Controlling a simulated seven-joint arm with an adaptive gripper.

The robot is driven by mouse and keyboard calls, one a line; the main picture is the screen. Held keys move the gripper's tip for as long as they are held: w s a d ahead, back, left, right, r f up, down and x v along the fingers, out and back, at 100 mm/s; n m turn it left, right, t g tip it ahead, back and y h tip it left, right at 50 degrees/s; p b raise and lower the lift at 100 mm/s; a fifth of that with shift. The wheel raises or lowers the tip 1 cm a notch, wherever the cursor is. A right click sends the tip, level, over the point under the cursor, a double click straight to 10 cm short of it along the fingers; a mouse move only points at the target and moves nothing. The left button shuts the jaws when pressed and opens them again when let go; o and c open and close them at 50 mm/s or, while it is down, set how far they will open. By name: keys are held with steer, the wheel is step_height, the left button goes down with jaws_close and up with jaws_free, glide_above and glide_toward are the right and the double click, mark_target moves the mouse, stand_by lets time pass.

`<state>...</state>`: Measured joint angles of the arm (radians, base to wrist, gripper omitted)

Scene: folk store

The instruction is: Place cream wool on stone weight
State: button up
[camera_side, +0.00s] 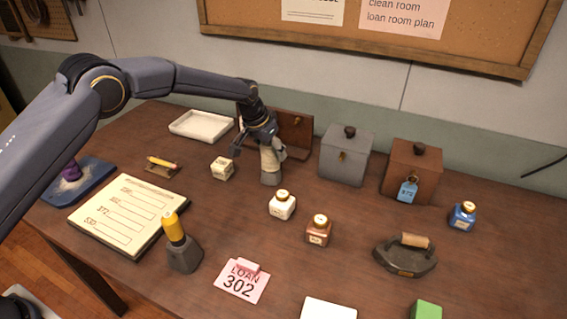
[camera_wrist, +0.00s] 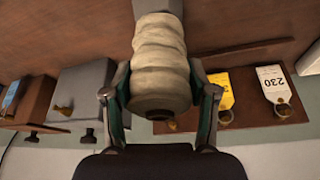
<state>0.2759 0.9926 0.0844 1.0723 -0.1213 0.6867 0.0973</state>
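The cream wool (camera_side: 270,157) is a wound spool standing upright near the table's middle back. Directly beneath it is a grey base (camera_side: 270,178), which looks like the stone weight; the wool appears to rest on it. In the wrist view the cream wool (camera_wrist: 159,50) has its dark end towards me, and the base is mostly hidden. My gripper (camera_side: 254,145) is open around the wool's upper part. In the side view its left finger stands apart from the wool. In the wrist view its fingers (camera_wrist: 160,80) flank the wool on both sides.
Behind are a wooden rack (camera_side: 296,130), a grey box (camera_side: 345,160) and a brown box (camera_side: 411,172). A yellow spool (camera_side: 173,228) stands on a dark weight (camera_side: 184,256). A small cream block (camera_side: 222,168) and ink bottles (camera_side: 282,206) are nearby. An iron (camera_side: 405,258) sits right.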

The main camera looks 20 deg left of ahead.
steer(key=shift+o, duration=1)
steer(key=shift+r, duration=0.1)
steer(key=shift+r, duration=0.3)
steer(key=s+a+r+n, duration=0.1)
steer(key=s+a+r, duration=0.3)
steer(key=s+r, duration=0.55)
steer(key=s+a+r, duration=0.4)
steer(key=s+r, duration=0.3)
steer(key=r, duration=0.5)
steer(key=s+a+f+n, duration=0.1)
steer(key=s+a, duration=0.2)
steer(key=s, duration=1)
steer(key=s+a+f+n+t+y, duration=0.1)
steer(key=s+a, duration=0.3)
steer(key=s, duration=0.9)
steer(key=shift+f, duration=0.1)
